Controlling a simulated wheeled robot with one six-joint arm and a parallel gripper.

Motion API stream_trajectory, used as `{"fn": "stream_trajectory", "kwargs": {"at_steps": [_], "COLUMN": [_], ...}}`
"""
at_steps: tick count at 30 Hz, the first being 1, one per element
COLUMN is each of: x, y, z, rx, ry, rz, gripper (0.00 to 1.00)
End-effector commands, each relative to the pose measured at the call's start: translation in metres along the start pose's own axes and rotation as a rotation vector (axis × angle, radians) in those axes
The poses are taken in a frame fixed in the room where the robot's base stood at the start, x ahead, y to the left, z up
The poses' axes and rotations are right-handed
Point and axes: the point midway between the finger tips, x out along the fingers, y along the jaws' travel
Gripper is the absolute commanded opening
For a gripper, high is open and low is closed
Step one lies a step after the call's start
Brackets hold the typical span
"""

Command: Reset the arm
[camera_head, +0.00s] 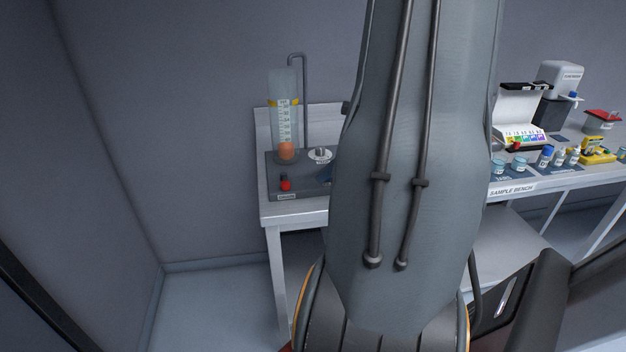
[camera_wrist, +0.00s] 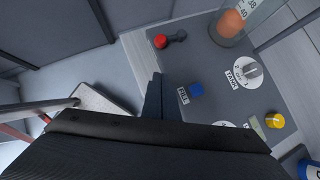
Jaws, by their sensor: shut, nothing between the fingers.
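My arm fills the middle of the head view and hides part of the small bench behind it; my gripper is not visible there. In the wrist view my gripper (camera_wrist: 153,97) shows as dark fingers pressed together, shut and empty. It appears beside the left edge of a dark panel (camera_wrist: 217,105). A blue knob (camera_wrist: 196,89) is just right of the fingers in the picture, with no clear contact.
The small bench (camera_head: 295,213) carries a clear graduated cylinder (camera_head: 284,105) with an orange ball (camera_head: 286,150), and a red knob (camera_head: 285,184). The wrist view shows a TANK dial (camera_wrist: 247,72) and yellow knob (camera_wrist: 275,120). The sample bench (camera_head: 514,188) at right holds several containers. Floor (camera_head: 215,300) at left is clear.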

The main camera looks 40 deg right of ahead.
Motion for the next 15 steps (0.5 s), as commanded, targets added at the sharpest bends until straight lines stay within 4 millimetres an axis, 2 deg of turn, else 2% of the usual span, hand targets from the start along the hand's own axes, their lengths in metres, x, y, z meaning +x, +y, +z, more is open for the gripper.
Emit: {"fn": "stream_trajectory", "kwargs": {"at_steps": [6, 10, 15], "x": [-0.038, -0.052, -0.059], "y": [0.003, 0.004, 0.005], "z": [0.003, 0.003, 0.002], "rx": [-0.008, -0.007, -0.005], "ry": [0.001, 0.0, 0.001], "rz": [0.003, 0.004, 0.005], "gripper": [0.0, 0.0, 0.0]}}
